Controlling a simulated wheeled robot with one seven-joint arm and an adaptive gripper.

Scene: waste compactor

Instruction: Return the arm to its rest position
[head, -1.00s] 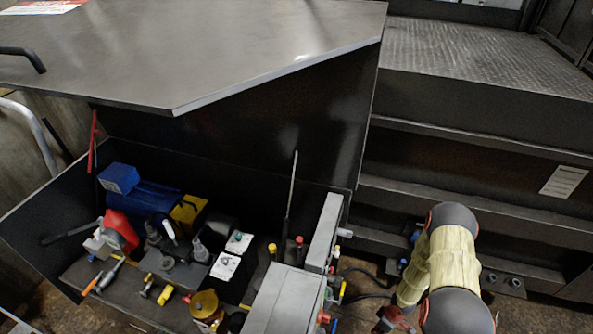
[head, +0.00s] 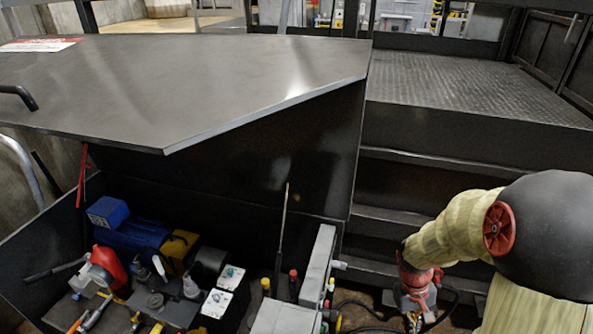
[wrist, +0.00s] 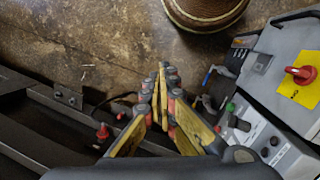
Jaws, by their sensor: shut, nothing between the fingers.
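My gripper (wrist: 165,95) shows in the wrist view with its yellow and red-tipped fingers brought together and nothing between them. It points over the brown floor (wrist: 95,45). In the head view my arm, in a pale cream cover with black joints, is bent at the right side. Its red wrist end hangs down near the bottom, right of the open chest (head: 225,190) and in front of the steps (head: 405,230). The gripper fingers are small and unclear in the head view.
The chest's raised lid (head: 190,85) spans the left; tools and boxes fill its inside. In the wrist view, a grey box with a red knob (wrist: 302,74) is at right, a brown round object (wrist: 205,8) at top, and a dark metal frame (wrist: 60,120) at left.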

